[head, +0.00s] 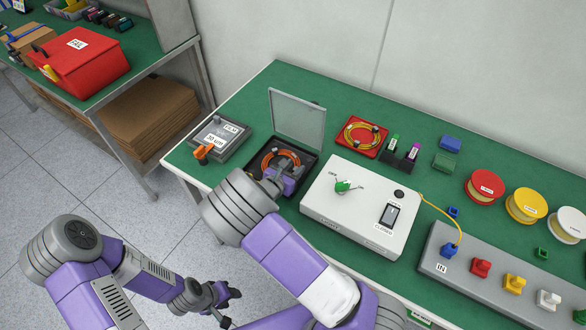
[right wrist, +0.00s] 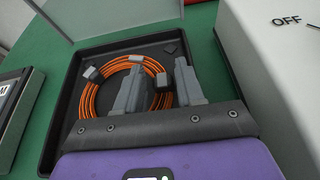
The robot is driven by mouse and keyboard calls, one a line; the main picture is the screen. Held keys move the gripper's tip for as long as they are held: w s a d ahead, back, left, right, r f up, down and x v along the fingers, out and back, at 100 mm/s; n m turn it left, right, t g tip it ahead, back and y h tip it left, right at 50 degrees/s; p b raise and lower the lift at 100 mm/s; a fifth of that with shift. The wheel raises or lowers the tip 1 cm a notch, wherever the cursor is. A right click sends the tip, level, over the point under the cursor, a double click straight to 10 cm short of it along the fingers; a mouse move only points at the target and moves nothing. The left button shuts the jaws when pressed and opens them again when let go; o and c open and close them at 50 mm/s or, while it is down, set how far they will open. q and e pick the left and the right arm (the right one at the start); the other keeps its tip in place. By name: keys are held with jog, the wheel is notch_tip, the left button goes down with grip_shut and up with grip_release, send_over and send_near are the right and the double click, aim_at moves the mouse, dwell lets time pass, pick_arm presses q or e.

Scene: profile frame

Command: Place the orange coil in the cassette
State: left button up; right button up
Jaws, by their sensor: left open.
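The orange coil (right wrist: 118,70) lies flat inside the black open cassette (right wrist: 62,125), with small grey and dark clips on it. In the head view the coil (head: 268,158) shows partly behind my right gripper, and the cassette (head: 312,157) has its clear lid (head: 297,115) raised at the back. My right gripper (head: 282,172) is over the cassette, pointing down into it. In the right wrist view its fingers (right wrist: 158,85) stand apart over the right part of the coil; nothing is clearly pinched between them. My left gripper (head: 229,303) is open and empty, low in front of the table.
A grey film box (head: 220,140) with an orange-handled tool (head: 204,152) is left of the cassette. A white box (head: 350,220) stands close on the right. A red tray (head: 350,148) with another coil sits behind. Spools and a connector panel (head: 440,245) are further right.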

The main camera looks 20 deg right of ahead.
jog(key=shift+s+f, duration=0.35)
jog(key=shift+f, duration=0.25)
jog(key=shift+r+p, duration=0.25)
jog(key=shift+p, duration=0.05)
jog(key=shift+w+r+p, duration=0.15)
jog(key=shift+r+p, duration=0.25)
jog(key=p+v, duration=0.1)
jog(key=v, duration=0.4)
jog(key=p+v, duration=0.1)
jog(key=v, duration=0.4)
jog(key=shift+a+r, duration=0.2)
jog(key=shift+r, duration=0.1)
jog(key=shift+s+a+r, duration=0.25)
jog(key=shift+s+a, duration=0.2)
jog(key=shift+a, duration=0.1)
